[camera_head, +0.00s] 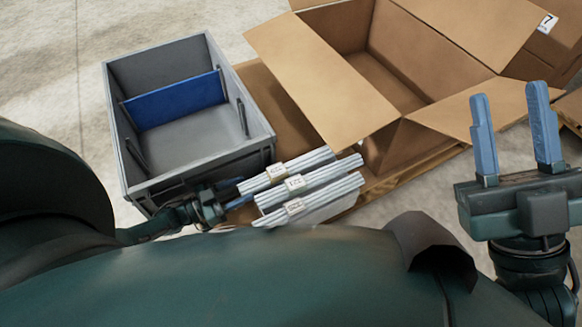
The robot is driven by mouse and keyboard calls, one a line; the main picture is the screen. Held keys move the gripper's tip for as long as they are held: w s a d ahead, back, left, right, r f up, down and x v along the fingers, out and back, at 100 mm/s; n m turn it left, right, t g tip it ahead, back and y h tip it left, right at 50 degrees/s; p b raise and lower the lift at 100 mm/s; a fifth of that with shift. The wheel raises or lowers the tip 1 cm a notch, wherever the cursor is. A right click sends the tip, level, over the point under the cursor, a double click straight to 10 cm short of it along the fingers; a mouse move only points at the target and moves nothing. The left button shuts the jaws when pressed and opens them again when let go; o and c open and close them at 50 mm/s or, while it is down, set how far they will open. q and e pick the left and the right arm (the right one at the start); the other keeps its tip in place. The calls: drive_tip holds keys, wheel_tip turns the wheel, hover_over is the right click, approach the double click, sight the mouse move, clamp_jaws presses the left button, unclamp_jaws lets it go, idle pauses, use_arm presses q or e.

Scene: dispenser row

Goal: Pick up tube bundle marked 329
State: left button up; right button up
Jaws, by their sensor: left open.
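Three bundles of pale grey tubes lie side by side, each with a small tag: a back bundle (312,160), a middle bundle (330,173) and a front bundle (335,192). The tags are too small to read surely, so I cannot tell which is marked 329. My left gripper (241,190) is open, its blue fingers near the left ends of the bundles. I cannot tell whether it touches them. My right gripper (508,96) is open and empty, well to the right, fingers pointing up in the picture.
A grey crate (191,165) with a blue divider (176,101) stands left of the bundles. A large open cardboard box (316,92) stands behind them on a wooden pallet (405,172). Another box (550,55) marked 7 is at the far right. My own body fills the foreground.

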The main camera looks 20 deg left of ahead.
use_arm(q)
drive_tip(key=x, duration=0.5)
drive_tip(key=shift+w+d+r+b, duration=0.1)
drive_tip(key=shift+d+r+b, duration=0.05)
drive_tip(key=shift+b, duration=0.15)
drive_tip(key=c, duration=0.8)
